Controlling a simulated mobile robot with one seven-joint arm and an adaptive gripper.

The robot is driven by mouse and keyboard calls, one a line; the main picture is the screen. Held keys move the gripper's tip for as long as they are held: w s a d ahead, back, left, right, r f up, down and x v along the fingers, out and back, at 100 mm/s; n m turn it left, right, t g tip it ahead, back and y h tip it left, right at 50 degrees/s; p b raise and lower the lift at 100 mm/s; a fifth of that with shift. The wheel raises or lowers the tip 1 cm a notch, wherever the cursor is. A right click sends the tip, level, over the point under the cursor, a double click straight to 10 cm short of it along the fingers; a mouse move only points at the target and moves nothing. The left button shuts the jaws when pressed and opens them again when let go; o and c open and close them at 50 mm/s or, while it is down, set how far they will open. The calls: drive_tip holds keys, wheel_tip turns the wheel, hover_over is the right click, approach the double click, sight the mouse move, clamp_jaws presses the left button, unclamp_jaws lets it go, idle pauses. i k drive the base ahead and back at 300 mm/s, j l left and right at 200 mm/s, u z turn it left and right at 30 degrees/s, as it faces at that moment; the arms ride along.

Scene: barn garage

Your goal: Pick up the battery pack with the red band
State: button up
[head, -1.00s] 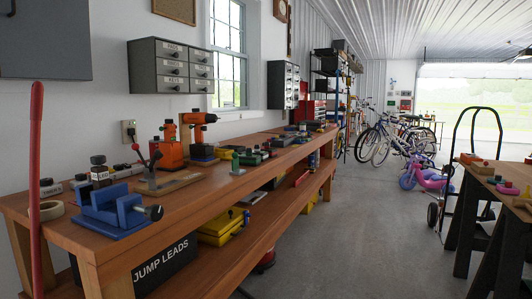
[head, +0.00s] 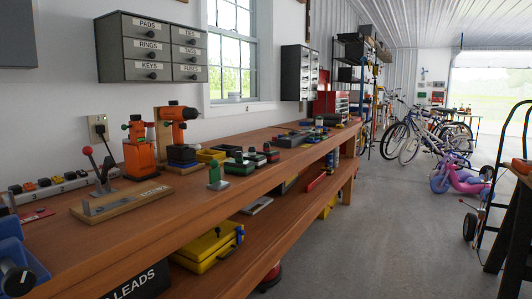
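Several small dark battery-like packs stand in a group on the wooden workbench (head: 150,220) in the head view. The nearest one (head: 240,164) looks dark green. Another dark pack (head: 256,157) stands just behind it. A third pack (head: 270,152) at the right of the group shows a bit of red near its top, but it is too small to tell if this is a band. An orange drill (head: 178,113) stands upright on a dark base with blue at its lower edge, left of the packs. My gripper is not in view.
A yellow tray (head: 210,155), a small green clamp-like tool (head: 216,176) and a lever on a wooden board (head: 122,200) are on the bench. A blue vise (head: 18,262) is at the near left. A yellow case (head: 208,250) sits on the lower shelf. The aisle floor (head: 370,230) is clear.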

sight(272, 156)
drive_tip(key=i+l+u, duration=0.15)
drive_tip(key=i+l, duration=0.4)
drive_tip(key=i+l+u, duration=0.1)
drive_tip(key=i+l, duration=0.45)
drive_tip(key=i+l+u, duration=0.15)
drive_tip(key=i+l, duration=0.35)
drive_tip(key=l, duration=0.15)
drive_tip(key=i+j, duration=0.3)
drive_tip(key=j, duration=0.15)
drive_tip(key=i+j, duration=0.35)
drive_tip(key=j, duration=0.1)
